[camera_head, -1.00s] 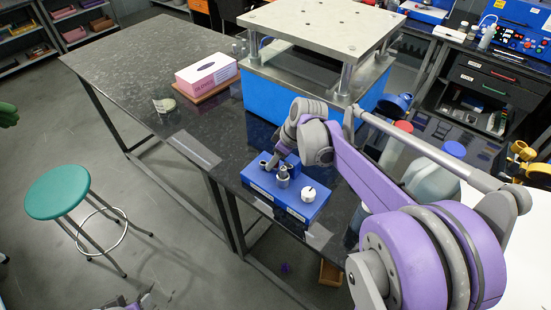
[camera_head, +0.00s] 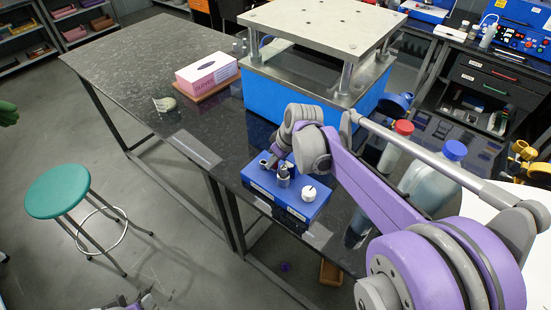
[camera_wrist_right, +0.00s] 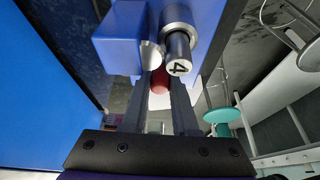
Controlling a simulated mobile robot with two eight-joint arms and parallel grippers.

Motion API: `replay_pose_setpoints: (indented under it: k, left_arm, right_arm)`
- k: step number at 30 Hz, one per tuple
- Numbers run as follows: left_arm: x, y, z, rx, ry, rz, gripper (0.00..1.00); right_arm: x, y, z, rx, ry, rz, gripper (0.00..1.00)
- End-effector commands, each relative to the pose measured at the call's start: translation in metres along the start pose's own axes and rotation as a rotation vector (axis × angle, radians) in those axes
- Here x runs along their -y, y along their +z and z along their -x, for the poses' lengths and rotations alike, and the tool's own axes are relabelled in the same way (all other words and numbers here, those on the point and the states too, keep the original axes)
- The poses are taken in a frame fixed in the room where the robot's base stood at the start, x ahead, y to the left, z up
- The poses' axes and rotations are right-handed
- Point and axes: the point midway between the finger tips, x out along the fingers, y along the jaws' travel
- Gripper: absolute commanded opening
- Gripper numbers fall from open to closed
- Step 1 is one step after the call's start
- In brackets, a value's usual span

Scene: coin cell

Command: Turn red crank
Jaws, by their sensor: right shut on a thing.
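A blue box (camera_head: 316,207) with metal fittings on top sits at the front edge of the dark table. My right gripper (camera_head: 271,163) reaches down to its back left side. In the right wrist view the red crank part (camera_wrist_right: 159,80) shows between the two fingertips of my right gripper (camera_wrist_right: 160,98), which is shut on it. Most of the crank is hidden by the fingers and the blue housing. A metal cylinder marked 4 (camera_wrist_right: 178,50) is close beside it. A grey and purple part of me at the bottom edge of the head view may be my left gripper (camera_head: 130,302); its jaws are unclear.
A white round knob (camera_head: 309,193) is on the box's right end. A large blue press with a steel top (camera_head: 325,28) stands behind. Bottles with red (camera_head: 403,128) and blue (camera_head: 455,149) caps stand right, behind my arm. The table's left part is mostly clear.

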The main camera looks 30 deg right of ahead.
Motion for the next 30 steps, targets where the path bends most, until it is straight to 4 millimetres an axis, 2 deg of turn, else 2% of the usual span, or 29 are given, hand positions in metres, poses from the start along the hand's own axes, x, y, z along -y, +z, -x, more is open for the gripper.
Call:
replay_pose_setpoints:
  k: [15,30]
  left_arm:
    - [0.000,0.007,-0.006,0.007,0.000,0.000,0.50]
    - [0.000,0.011,-0.009,0.010,0.000,0.000,0.50]
  right_arm:
    - [0.022,-0.002,-0.001,0.003,0.185,-0.440,0.00]
    - [0.038,-0.013,-0.005,0.005,0.367,-0.878,0.00]
